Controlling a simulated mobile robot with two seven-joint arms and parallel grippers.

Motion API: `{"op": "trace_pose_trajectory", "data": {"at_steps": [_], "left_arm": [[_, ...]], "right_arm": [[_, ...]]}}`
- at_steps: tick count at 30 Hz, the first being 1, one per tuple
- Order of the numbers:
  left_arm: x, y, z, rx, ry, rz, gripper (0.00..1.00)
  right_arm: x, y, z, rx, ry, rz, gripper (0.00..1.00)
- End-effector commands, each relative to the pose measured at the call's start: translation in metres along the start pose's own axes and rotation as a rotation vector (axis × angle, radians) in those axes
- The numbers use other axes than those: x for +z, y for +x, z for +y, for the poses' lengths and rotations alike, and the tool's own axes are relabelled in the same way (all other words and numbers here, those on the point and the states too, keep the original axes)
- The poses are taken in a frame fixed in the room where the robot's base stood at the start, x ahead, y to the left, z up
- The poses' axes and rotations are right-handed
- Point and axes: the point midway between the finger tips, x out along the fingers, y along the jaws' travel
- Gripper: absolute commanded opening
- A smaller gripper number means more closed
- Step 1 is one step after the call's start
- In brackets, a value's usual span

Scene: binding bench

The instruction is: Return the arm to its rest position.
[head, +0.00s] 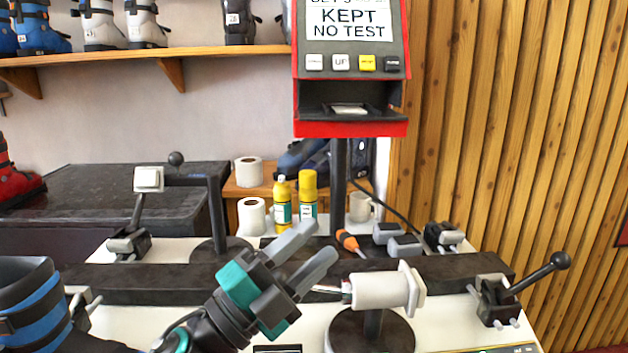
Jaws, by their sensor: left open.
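My left gripper (322,239) reaches in from the bottom of the head view, its teal body and two grey fingers pointing up and to the right. The fingers are apart and nothing shows between them. It is over the front of the bench, just left of a white cylinder (378,291) on a dark round stand. A thin metal rod runs from the cylinder toward the gripper; I cannot tell whether they touch. My right gripper is not in view.
A blue and black boot (32,305) stands at the lower left. A black-knobbed lever (540,273) is at the right. An orange-handled screwdriver (348,241) and yellow bottles (282,200) are behind the gripper. A red-framed machine (350,128) rises on a post.

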Motion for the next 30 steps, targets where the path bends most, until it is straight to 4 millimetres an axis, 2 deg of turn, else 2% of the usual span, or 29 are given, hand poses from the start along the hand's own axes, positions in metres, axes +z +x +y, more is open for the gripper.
{"op": "trace_pose_trajectory", "data": {"at_steps": [4, 7, 10, 14, 17, 18, 21, 24, 30], "left_arm": [[0.042, -0.035, 0.0, -0.081, -0.21, -0.323, 0.44], [0.069, -0.069, 0.01, -0.102, -0.348, -0.547, 0.44], [0.088, -0.112, 0.029, -0.097, -0.484, -0.771, 0.44], [0.099, -0.175, 0.061, -0.054, -0.66, -1.06, 0.44], [0.092, -0.227, 0.088, 0.007, -0.79, -1.273, 0.44], [0.086, -0.247, 0.098, 0.037, -0.839, -1.354, 0.44], [0.067, -0.29, 0.118, 0.113, -0.944, -1.524, 0.44], [0.045, -0.322, 0.133, 0.187, -1.026, -1.653, 0.44], [0.002, -0.371, 0.149, 0.323, -1.153, -1.847, 0.44]], "right_arm": [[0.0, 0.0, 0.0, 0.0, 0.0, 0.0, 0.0], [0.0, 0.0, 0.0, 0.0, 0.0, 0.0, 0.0], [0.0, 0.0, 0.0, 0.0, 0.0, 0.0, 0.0], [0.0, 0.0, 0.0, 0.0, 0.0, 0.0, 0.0], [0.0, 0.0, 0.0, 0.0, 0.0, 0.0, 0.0], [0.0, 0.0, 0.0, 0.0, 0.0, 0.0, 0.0], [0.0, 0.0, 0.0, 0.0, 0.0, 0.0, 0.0], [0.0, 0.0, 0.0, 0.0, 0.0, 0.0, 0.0], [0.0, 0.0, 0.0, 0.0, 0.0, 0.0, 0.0]]}}
